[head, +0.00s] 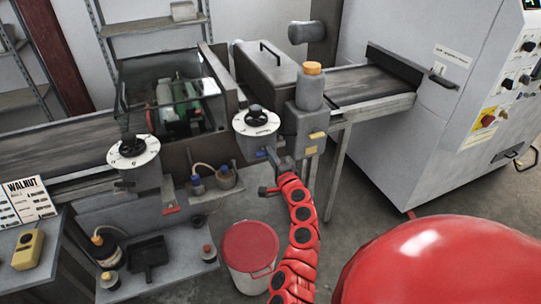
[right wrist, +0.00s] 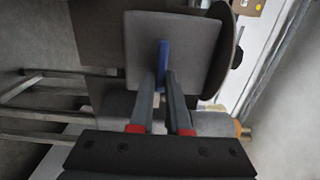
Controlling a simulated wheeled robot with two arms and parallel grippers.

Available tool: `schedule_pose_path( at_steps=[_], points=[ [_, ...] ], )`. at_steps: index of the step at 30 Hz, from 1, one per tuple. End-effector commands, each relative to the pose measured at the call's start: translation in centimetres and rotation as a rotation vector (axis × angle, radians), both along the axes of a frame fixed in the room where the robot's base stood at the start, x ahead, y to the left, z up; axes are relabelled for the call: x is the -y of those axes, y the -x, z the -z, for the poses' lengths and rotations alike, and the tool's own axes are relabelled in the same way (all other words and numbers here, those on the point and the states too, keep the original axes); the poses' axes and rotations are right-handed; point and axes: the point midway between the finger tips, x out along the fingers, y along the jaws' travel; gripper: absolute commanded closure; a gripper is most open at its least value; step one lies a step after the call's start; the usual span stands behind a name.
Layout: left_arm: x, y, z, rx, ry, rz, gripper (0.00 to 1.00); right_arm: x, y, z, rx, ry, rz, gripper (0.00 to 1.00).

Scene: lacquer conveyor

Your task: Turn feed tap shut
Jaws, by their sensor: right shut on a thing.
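A small blue tap lever (right wrist: 163,53) stands out from the grey block under the right dial unit. In the head view the blue lever (head: 261,153) is partly hidden by my gripper. My right gripper (head: 270,156) is at the front of that block, at the end of my red arm. In the right wrist view its fingers (right wrist: 163,75) are closed around the blue lever, which is upright in that picture. My left gripper is not in view.
Two white dials with black knobs (head: 132,146) (head: 256,118) sit above. A red lever (head: 171,210) is at the left unit. A red-lidded bucket (head: 251,245) stands on the floor beside my arm. A grey bottle with an orange cap (head: 310,92) stands right of the right dial.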

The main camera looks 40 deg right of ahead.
Motion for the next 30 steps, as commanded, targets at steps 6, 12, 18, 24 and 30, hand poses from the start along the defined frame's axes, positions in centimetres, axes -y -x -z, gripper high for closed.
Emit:
schedule_pose_path(
  at_steps=[6, 12, 18, 24, 30],
  points=[
    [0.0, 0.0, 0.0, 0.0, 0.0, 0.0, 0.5, 0.12, 0.04, -0.11, 0.005, -0.01, 0.003, 1.0],
    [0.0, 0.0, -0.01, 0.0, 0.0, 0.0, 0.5, 0.12, 0.04, -0.09, 0.004, -0.01, 0.003, 1.0],
    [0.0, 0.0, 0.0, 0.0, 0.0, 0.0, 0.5, 0.09, 0.04, -0.05, 0.004, -0.009, 0.002, 0.56],
    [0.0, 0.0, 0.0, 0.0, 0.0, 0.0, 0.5, 0.05, 0.02, 0.0, 0.003, -0.009, 0.001, 0.55],
    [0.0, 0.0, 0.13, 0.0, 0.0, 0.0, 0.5, -0.09, 0.44, 0.05, 0.004, -0.009, 0.001, 0.55]
  ],
)
